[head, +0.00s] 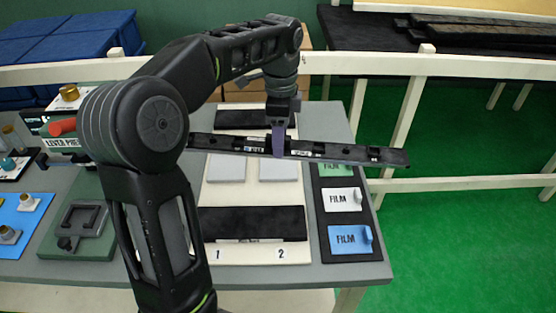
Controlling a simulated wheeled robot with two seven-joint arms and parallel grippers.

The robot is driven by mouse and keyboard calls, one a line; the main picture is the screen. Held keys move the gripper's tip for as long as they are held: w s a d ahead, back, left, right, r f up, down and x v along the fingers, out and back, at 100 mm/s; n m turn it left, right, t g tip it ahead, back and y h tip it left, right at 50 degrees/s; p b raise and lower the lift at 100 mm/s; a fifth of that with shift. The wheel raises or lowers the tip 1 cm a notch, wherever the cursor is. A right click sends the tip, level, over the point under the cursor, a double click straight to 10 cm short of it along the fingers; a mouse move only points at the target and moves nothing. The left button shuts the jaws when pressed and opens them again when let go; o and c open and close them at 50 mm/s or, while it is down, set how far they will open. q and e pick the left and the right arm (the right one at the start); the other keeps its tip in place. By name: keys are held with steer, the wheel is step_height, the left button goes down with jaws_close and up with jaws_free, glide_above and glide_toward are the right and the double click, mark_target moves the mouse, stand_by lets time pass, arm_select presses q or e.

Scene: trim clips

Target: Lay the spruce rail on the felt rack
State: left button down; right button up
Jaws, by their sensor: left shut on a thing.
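A long dark rail (345,153), which I take to be the spruce rail, spans level above the workbench, with small pale labels and clips along it. My left gripper (278,140) is shut on it near its middle, from above. Its left end passes behind my arm, and its right end reaches past the bench's right edge. Below it is a cream board (215,195) with black felt-like strips at its far edge (235,118) and near edge (252,223), and grey pads between. I cannot tell for sure whether this is the felt rack. My right gripper is not in view.
A black tray (325,215) with green, white and blue FILM blocks is at the right. A green fixture (80,230) and a blue mat (22,222) lie at the left. A white railing (480,65) runs behind the bench (330,115). Green floor is clear at the right.

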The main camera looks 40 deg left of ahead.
arm_select(q)
steer(key=s+d+f+m, duration=0.1)
steer(key=m, duration=0.1)
steer(key=s+d+f+m, duration=0.1)
steer(key=m, duration=0.2)
steer(key=s+d+f+m+b, duration=0.1)
steer(key=m, duration=0.1)
steer(key=shift+s+f, duration=0.2)
steer(key=shift+s, duration=0.1)
step_height(320, 180, down, 6)
steer(key=shift+f+p, duration=0.15)
steer(key=shift+p, duration=0.15)
steer(key=shift+f, duration=0.1)
steer(key=shift+f, duration=1.75)
